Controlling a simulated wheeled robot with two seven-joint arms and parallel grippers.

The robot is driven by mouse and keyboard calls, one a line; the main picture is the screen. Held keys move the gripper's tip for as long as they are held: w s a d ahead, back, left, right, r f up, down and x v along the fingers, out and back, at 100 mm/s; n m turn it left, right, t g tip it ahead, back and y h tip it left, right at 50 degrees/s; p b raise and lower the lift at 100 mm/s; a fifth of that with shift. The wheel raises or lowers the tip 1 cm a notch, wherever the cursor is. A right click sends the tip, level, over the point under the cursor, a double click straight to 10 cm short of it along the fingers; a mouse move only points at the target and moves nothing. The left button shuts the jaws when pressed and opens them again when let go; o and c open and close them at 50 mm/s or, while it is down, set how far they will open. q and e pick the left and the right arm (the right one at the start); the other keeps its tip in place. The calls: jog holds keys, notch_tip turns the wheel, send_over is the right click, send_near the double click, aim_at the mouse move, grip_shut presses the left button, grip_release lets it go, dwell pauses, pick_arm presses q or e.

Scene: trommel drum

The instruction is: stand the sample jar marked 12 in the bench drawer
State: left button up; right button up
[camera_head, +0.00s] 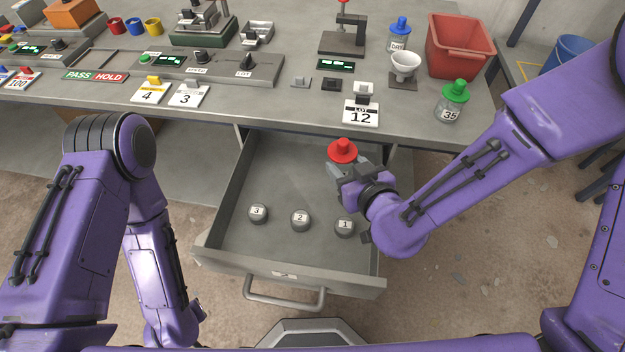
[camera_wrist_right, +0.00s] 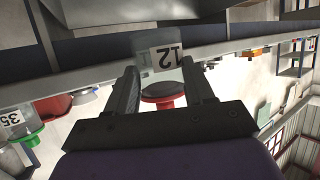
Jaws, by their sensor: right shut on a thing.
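The sample jar marked 12, with a red lid (camera_head: 342,151), is over the back right part of the open bench drawer (camera_head: 240,232). My right gripper (camera_head: 350,176) is shut around its body from the right side. In the right wrist view the jar's label 12 (camera_wrist_right: 166,57) and red lid show between the two fingers (camera_wrist_right: 163,85). The jar looks about upright, lid up. I cannot tell whether its base touches the drawer floor. My left arm hangs at the left; its gripper is not visible.
Round weights marked 3 (camera_head: 258,213), 2 (camera_head: 300,220) and 1 (camera_head: 344,227) stand in the drawer's front half. The drawer's back left is clear. On the bench are a LOT 12 card (camera_head: 361,113), a green-lidded jar marked 35 (camera_head: 451,103) and a red bin (camera_head: 458,48).

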jog(key=shift+a+f+b, duration=0.25)
jog(key=shift+f+b, duration=0.1)
jog(key=shift+b, duration=0.55)
jog(key=w+a+f+b, duration=0.1)
jog(key=w+a+f, duration=0.1)
jog(key=f, duration=0.1)
jog(key=w+a+f, duration=0.2)
jog(key=w+f, duration=0.1)
jog(key=w+a+f+b, duration=0.1)
jog(key=w+a+f, duration=0.1)
jog(key=f, duration=0.2)
jog(key=shift+w+a+f+b, duration=0.1)
jog(key=shift+w+b, duration=0.05)
jog(key=shift+b, duration=0.15)
jog(key=shift+w+f, duration=0.1)
jog(key=shift+f, duration=0.05)
pick_arm(q)
notch_tip(320, 180, down, 5)
jog(key=shift+f, duration=0.2)
